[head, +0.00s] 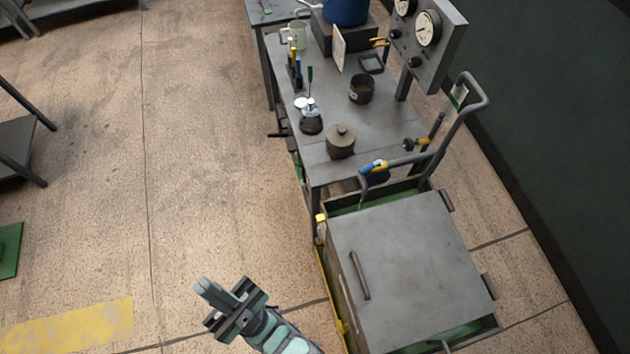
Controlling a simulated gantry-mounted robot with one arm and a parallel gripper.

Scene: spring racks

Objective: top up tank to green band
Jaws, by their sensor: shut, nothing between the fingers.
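A large grey tank-like box (410,265) with a flat lid and a bar handle (359,276) stands at the lower right. Green shows inside its rim at the back and front edges. A bent grey pipe (474,95) rises behind it and carries a pale plate with a green mark (458,96). I cannot make out a liquid level. A hose fitting with blue and yellow parts (375,166) sits at the box's back edge. My gripper (207,289) is shut and empty, over bare floor left of the box and apart from it.
A grey bench (390,125) behind the box holds a lidded pot (341,141), a dark open can (361,89), a small bottle (311,118) and a blue container (345,10). A gauge panel (430,35) stands at the right. Floor on the left is mostly clear.

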